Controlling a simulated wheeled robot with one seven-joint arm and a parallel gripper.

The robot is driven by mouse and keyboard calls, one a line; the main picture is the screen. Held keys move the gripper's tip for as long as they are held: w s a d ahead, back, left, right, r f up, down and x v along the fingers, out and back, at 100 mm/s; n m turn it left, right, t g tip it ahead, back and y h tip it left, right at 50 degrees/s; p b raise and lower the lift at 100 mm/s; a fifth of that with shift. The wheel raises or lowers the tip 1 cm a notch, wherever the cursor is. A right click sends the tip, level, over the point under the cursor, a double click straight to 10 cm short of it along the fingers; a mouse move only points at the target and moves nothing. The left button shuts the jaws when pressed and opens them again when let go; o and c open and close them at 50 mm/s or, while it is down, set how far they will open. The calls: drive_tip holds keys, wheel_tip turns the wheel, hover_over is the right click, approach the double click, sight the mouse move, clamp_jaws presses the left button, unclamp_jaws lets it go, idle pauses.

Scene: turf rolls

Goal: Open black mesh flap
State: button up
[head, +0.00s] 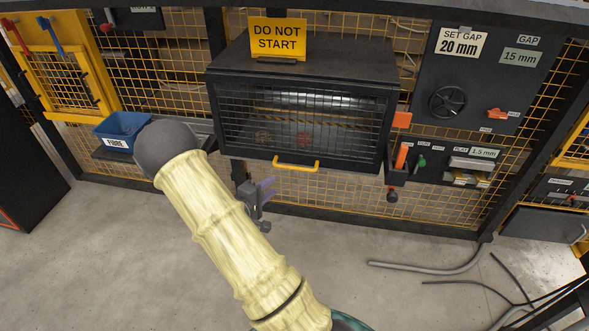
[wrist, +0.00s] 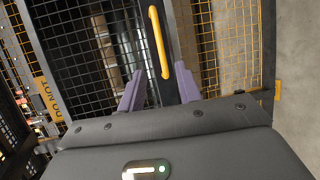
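The black mesh flap (head: 245,128) is the front of a black box at the centre of the head view and looks closed. Its yellow handle (head: 297,166) runs along the flap's lower edge. My gripper (head: 267,187) is below and a little left of the handle, apart from it. In the wrist view the gripper (wrist: 159,68) has its two purple fingers spread with nothing between them. The handle (wrist: 157,42) appears ahead of the fingertips, and the flap's mesh (wrist: 80,50) appears beyond on the left.
A yellow DO NOT START sign (head: 278,38) stands on the box top. A blue bin (head: 122,130) is at the left. A control panel with a black handwheel (head: 452,102) is at the right. An orange-handled lever (head: 401,158) sits close to the flap's right side.

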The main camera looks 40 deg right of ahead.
sight(293, 169)
drive_tip(key=b+x, duration=0.1)
drive_tip(key=x, duration=1.3)
drive_tip(key=shift+d+f, duration=0.15)
drive_tip(key=shift+d, duration=0.1)
clamp_jaws()
